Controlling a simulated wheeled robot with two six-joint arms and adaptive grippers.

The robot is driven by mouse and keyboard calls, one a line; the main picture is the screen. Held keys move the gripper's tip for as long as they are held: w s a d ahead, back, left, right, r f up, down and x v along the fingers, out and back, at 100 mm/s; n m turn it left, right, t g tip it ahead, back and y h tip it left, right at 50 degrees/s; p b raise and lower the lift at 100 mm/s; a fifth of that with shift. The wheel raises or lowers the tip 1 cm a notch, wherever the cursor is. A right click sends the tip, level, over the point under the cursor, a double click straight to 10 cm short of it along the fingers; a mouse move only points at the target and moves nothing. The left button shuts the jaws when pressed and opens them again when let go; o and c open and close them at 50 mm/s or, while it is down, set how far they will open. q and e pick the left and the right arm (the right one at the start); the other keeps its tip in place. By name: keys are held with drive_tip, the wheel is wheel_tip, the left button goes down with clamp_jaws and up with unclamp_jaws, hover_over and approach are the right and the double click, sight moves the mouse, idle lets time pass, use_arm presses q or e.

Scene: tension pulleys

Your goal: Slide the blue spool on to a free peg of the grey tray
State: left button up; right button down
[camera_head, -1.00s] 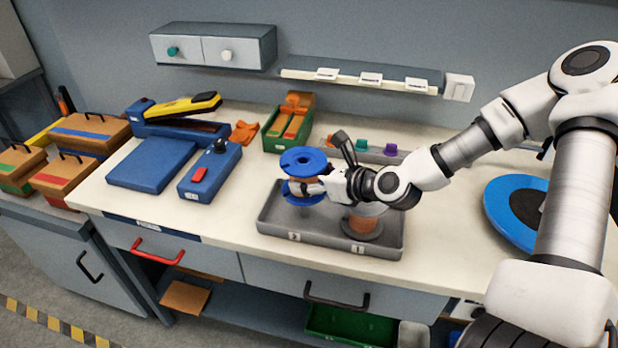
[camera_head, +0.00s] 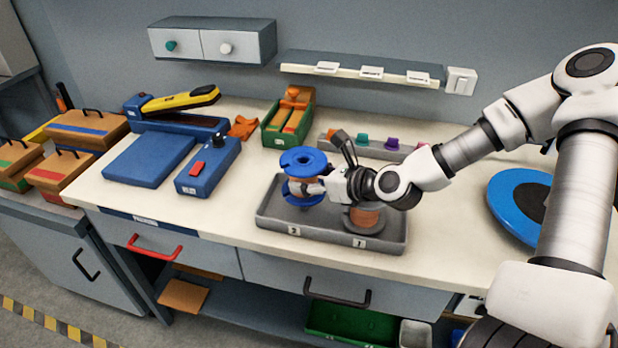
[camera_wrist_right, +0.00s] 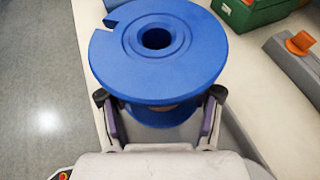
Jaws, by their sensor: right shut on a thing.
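The blue spool (camera_head: 303,160), with copper-coloured winding between its flanges, is upright over the left part of the grey tray (camera_head: 330,240). My right gripper (camera_head: 312,187) is shut on its middle from the right side. The spool's notched top flange and dark centre hole show in the right wrist view (camera_wrist_right: 156,60), with a finger on each side. The lower flange sits low, close above the tray floor; whether a peg is inside the spool is hidden. A grey spool with copper winding (camera_head: 364,217) stands in the tray's right part, partly behind my gripper. My left gripper is not in view.
Behind the tray is a grey rack (camera_head: 385,148) with coloured knobs. A green box (camera_head: 289,120) stands behind left, a blue device (camera_head: 208,168) to the left, and a blue disc (camera_head: 515,195) to the right. The counter in front of the tray is narrow.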

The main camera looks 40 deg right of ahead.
drive_tip(key=shift+b, duration=0.35)
drive_tip(key=shift+r, duration=0.25)
idle(0.7)
idle(0.6)
drive_tip(key=shift+f+b, duration=0.25)
drive_tip(key=shift+b, duration=0.2)
drive_tip(key=shift+r, duration=0.3)
idle(0.7)
